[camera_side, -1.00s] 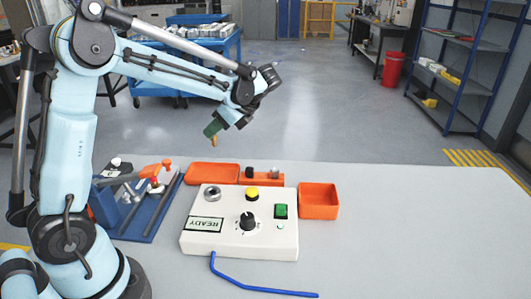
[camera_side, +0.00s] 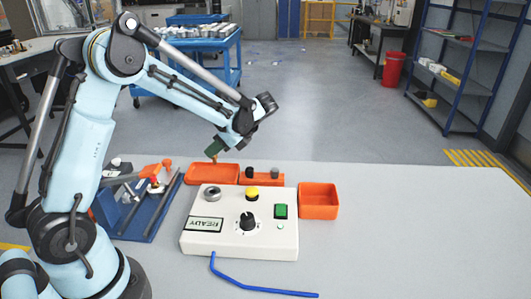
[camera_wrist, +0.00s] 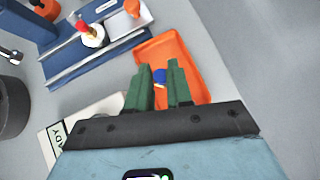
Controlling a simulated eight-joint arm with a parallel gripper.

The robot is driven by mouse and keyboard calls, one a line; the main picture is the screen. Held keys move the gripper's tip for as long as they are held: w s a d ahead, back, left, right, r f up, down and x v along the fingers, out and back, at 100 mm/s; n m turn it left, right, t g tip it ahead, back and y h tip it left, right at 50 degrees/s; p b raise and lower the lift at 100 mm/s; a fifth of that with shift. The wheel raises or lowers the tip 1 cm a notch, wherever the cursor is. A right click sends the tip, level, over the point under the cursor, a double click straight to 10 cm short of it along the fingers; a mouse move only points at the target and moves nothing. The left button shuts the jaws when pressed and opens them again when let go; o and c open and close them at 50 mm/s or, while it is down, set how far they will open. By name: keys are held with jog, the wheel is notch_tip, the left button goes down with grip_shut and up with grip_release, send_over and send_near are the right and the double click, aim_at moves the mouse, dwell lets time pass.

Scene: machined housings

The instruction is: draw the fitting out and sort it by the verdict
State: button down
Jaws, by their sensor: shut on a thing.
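The fitting appears apart from the tray. The white test box (camera_side: 265,243) has a READY display (camera_side: 205,224), a grey ring socket (camera_side: 212,193) that looks empty, a black knob, a yellow button and a green switch.
A deeper orange bin (camera_side: 319,213) stands right of the box. An orange holder (camera_side: 261,180) with dark and grey pieces sits behind it. A blue tool tray (camera_side: 160,213) lies at left. A blue cable (camera_side: 262,291) runs in front. The table's right side is clear.

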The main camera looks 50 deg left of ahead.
jog(key=c, duration=0.9)
grip_release()
jog(key=shift+c, duration=0.2)
jog(key=v, duration=1.2)
jog(key=s+d+f+n+t+h, duration=0.3)
jog(key=s+d+n+t+h, duration=0.5)
jog(key=s+d+n+t, duration=0.2)
jog(key=shift+s+n+t, duration=0.7)
jog(key=shift+n, duration=0.5)
